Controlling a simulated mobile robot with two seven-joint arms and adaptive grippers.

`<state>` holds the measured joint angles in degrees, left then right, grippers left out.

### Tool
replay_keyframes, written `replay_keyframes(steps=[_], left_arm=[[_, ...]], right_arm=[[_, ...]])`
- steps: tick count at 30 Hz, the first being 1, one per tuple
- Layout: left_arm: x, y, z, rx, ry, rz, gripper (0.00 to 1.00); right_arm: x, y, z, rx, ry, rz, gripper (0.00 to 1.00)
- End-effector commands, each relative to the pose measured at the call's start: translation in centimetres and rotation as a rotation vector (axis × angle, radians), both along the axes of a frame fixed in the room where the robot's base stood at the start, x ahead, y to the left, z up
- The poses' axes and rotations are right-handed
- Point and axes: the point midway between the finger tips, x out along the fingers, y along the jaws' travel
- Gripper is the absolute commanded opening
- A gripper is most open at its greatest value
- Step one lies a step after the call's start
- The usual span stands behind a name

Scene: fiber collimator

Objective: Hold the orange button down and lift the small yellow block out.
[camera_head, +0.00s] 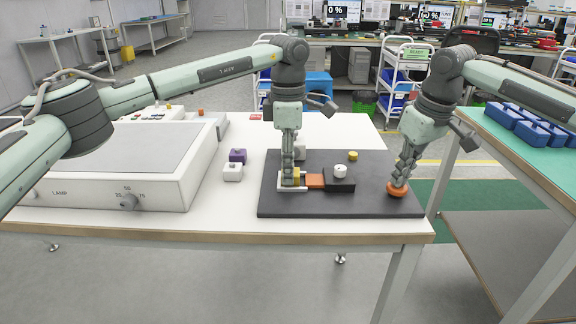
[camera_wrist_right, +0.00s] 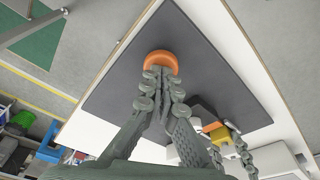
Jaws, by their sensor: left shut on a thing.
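The orange button (camera_head: 397,190) is a round knob at the right end of the dark board. My right gripper (camera_head: 398,184) points down with its fingertips on the button. In the right wrist view its fingertips (camera_wrist_right: 161,75) are close together at the edge of the orange button (camera_wrist_right: 161,60). The small yellow block (camera_head: 297,177) is at the white holder (camera_head: 292,188), left of an orange piece. My left gripper (camera_head: 290,183) is shut on the yellow block, low at the holder, and its fingers partly hide it. The yellow block also shows in the right wrist view (camera_wrist_right: 220,134).
An orange piece (camera_head: 315,181) joins the holder to a black box (camera_head: 340,186) with a white knob. A yellow knob (camera_head: 353,155) stands behind on the dark board (camera_head: 322,208). White and purple blocks (camera_head: 237,156) and a lamp box (camera_head: 125,195) lie left.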

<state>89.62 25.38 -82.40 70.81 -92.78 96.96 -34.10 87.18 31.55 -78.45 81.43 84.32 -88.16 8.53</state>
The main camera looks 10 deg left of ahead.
Motion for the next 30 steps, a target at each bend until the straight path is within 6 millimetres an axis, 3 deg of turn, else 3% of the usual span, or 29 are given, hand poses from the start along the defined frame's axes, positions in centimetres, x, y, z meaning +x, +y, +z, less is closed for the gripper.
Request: replay_keyframes(steps=[30], left_arm=[[0.0, 0.0, 2.0, -0.001, -0.001, 0.000, 0.04]], right_arm=[[-0.2, 0.0, -0.6, -0.004, 0.009, 0.001, 0.00]])
